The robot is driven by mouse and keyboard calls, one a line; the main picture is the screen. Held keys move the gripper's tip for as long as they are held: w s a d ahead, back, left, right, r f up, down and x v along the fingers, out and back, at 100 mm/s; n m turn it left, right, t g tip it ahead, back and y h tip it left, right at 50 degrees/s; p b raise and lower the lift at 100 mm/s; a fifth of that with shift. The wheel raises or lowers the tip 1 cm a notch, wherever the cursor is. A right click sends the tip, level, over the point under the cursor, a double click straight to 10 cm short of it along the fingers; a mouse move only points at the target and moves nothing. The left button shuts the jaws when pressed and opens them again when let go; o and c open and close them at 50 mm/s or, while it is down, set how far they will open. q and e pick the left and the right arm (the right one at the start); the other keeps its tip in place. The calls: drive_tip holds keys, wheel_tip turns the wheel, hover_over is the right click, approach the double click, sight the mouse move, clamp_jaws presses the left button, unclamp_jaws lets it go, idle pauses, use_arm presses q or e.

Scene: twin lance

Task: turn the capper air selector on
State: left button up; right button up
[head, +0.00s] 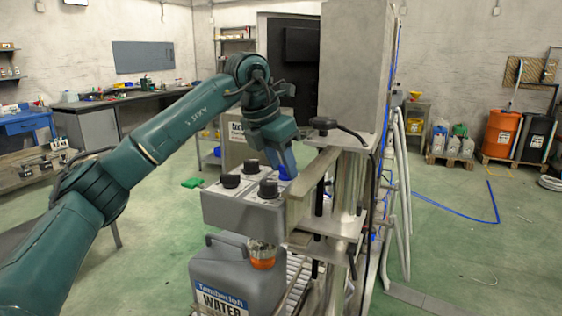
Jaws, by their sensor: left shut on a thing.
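A grey control box (235,207) with a sloped top stands in the middle of the view, beside the metal machine column. Three black knobs show on it: one at the left (230,181), one at the back (252,167) and one at the front (268,188). A blue knob (286,174) sits at the box's right end. My left gripper (287,168) points down at this blue knob and is shut on it. Its fingers partly hide the knob, so its turn position cannot be read. The labels are too small to read, including any naming the capper air selector. My right gripper is out of view.
A grey water jug (236,280) with an orange-rimmed cup (262,256) on it stands below the box. A metal bracket (312,178) and the machine column (350,205) are close to the gripper's right. Open green floor lies to the left.

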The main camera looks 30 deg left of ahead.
use_arm(q)
drive_tip(key=n, duration=0.2)
drive_tip(key=n+y, duration=0.1)
drive_tip(key=n, duration=0.1)
drive_tip(key=n+y, duration=0.1)
drive_tip(key=n, duration=0.1)
drive_tip(key=shift+d+t, duration=0.3)
drive_tip(key=shift+d, duration=0.05)
drive_tip(key=n, duration=0.1)
drive_tip(key=n+y, duration=0.1)
drive_tip(key=n, duration=0.1)
drive_tip(key=n+y, duration=0.1)
drive_tip(key=shift+d+r+n, duration=0.1)
drive_tip(key=shift+d+n, duration=0.15)
drive_tip(key=shift+n, duration=0.15)
drive_tip(key=shift+w+g, duration=0.1)
drive_tip(key=shift+g, duration=0.3)
drive_tip(key=o, duration=0.7)
